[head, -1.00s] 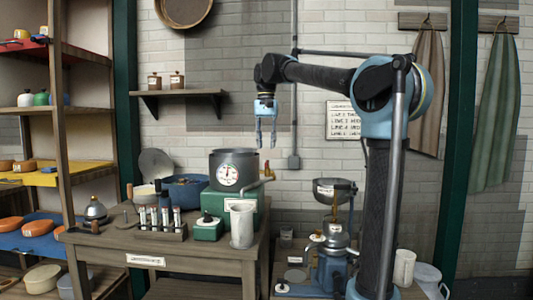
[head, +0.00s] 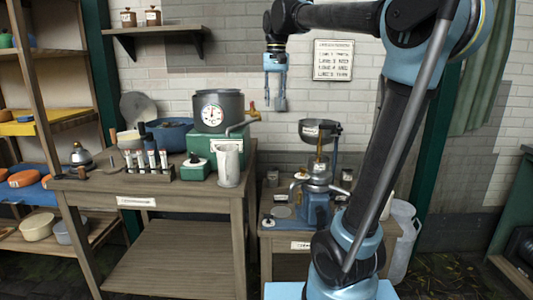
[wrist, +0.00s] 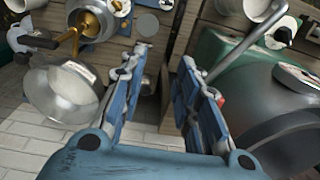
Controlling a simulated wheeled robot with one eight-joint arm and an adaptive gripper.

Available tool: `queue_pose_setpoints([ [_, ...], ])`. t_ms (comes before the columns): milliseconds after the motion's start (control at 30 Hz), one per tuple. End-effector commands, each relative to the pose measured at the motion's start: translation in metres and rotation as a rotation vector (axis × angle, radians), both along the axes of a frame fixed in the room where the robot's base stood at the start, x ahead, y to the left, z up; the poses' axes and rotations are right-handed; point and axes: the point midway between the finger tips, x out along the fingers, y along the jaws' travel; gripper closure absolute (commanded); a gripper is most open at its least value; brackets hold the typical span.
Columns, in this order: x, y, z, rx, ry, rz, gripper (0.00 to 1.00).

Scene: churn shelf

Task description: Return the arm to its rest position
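My gripper (head: 274,107) hangs fingers-down in the head view, above the gap between the two tables and in front of the brick wall. In the wrist view my gripper (wrist: 158,95) shows its two blue fingers spread apart, with nothing between them. My arm is raised and bent, reaching left from its column. The gripper is above and to the right of the dark pot with a dial (head: 218,108) and above the metal bowl (head: 320,130). It appears to touch nothing.
The left wooden table (head: 190,195) bears the pot, a white pitcher (head: 229,165), a blue pot (head: 168,135) and a rack of tubes (head: 150,172). A churn-like device (head: 316,200) stands on the lower right table. A wall shelf (head: 155,30) is at the upper left.

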Motion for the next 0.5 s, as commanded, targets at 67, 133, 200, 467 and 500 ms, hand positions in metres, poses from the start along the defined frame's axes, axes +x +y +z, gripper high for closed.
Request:
queue_pose_setpoints([
  [67,-0.016,-0.021,-0.022,0.003,-0.011,-0.001,0.70],
  [133,-0.029,-0.036,-0.041,0.004,-0.021,0.003,0.70],
  [200,-0.044,-0.051,-0.061,0.005,-0.030,0.007,0.70],
  [467,-0.100,-0.099,-0.143,0.004,-0.070,0.020,0.70],
  [500,-0.109,-0.106,-0.157,0.004,-0.076,0.021,0.70],
])
